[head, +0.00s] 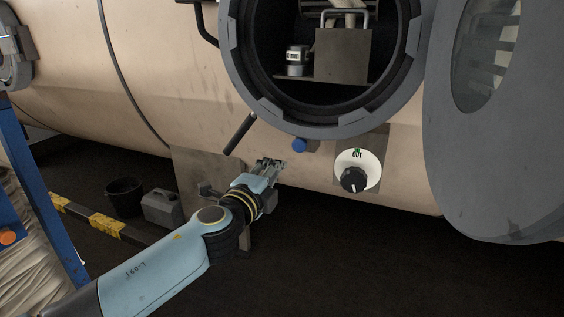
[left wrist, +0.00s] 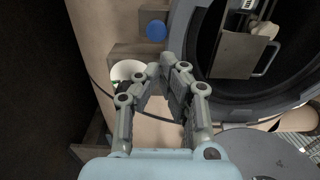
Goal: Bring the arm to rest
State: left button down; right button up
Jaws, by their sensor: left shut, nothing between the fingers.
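My left gripper (head: 270,165) is in front of the machine's tan shell, below and left of the round open port. It is shut and holds nothing. In the left wrist view its fingers (left wrist: 166,72) come together in front of the shell, near the port rim. The fingers partly hide the white dial there. In the head view the gripper is left of the white dial (head: 371,163) with its black knob, and below left of the blue button (head: 299,145). It appears clear of both. My right gripper is in neither view.
The port's grey rim (head: 249,93) surrounds a dark chamber holding a metal box (head: 343,57) and a small labelled jar (head: 296,60). Its grey door (head: 480,150) stands open at right. A black bucket (head: 124,197), grey canister (head: 161,208) and blue frame (head: 42,195) are at left.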

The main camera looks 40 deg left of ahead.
pick_arm(q)
jog(key=s+f+n+g, duration=0.25)
jog(key=s+f, duration=0.35)
jog(key=f, duration=0.5)
jog(key=s+f+n+g, duration=0.1)
jog(key=s+f+g, duration=0.2)
jog(key=s+f, duration=0.5)
jog(key=s+f+n+g, duration=0.2)
jog(key=s+f+g, duration=0.15)
jog(key=f, duration=0.95)
jog(key=s+d+f+n+g+h, duration=0.1)
jog(key=s+f, duration=0.4)
jog(key=s, duration=0.6)
jog(key=s+d+f+n+g+h, duration=0.1)
jog(key=s+f+n+g, duration=0.3)
jog(key=s, duration=0.8)
jog(key=s+d+f+n+g+h, duration=0.1)
jog(key=s+d+f+n+g, duration=0.2)
jog(key=s+f, duration=0.5)
jog(key=s+n, duration=0.1)
jog(key=s, duration=0.2)
jog(key=shift+s+f+n, duration=0.15)
jog(key=shift+s+n, duration=0.05)
jog(key=shift+n, duration=0.15)
